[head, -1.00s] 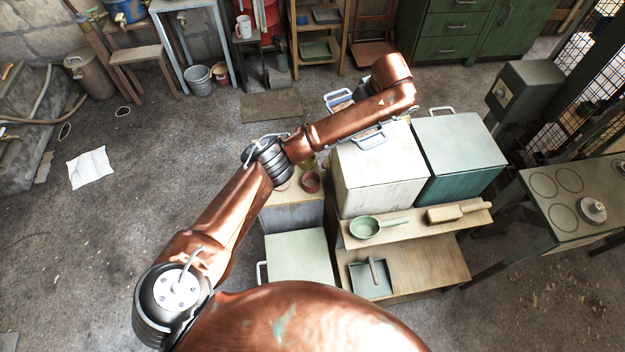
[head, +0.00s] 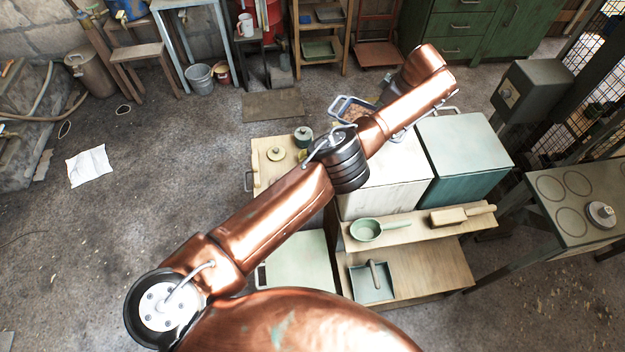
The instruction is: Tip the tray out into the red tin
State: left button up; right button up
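A tray (head: 344,109) with a blue-grey rim and handle shows beyond my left forearm in the head view, near the back of the white box. Brownish loose contents (head: 358,114) show inside it; the rest of the tray is covered by my arm. My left arm crosses the picture from the lower left to the upper right. Its gripper is hidden, so I cannot tell whether it holds the tray. My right gripper is out of view. The red tin cannot be made out on the work surface; my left arm covers part of that area.
A white box (head: 385,190) and a teal box (head: 465,155) stand side by side. A wooden top (head: 263,176) left of them bears a dark green pot (head: 303,136) and a yellowish lidded dish (head: 276,154).

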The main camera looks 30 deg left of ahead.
pick_arm(q)
jog(key=shift+f, duration=0.1)
jog(key=shift+s+d+f+n+g, duration=0.2)
jog(key=shift+s+d+n+g, duration=0.1)
jog(key=shift+n, duration=0.2)
jog(key=shift+b, duration=0.3)
jog(key=shift+s+d+f+n, duration=0.25)
jog(key=shift+s+n, duration=0.05)
jog(key=shift+n, duration=0.1)
jog(key=shift+s, duration=0.1)
jog(key=shift+s+d+f, duration=0.1)
jog(key=shift+s+f, duration=0.05)
jog(key=shift+f, duration=0.05)
jog(key=shift+s+d+f+n+g+b, duration=0.2)
jog(key=shift+s+n+g+b, duration=0.1)
jog(key=shift+s, duration=0.1)
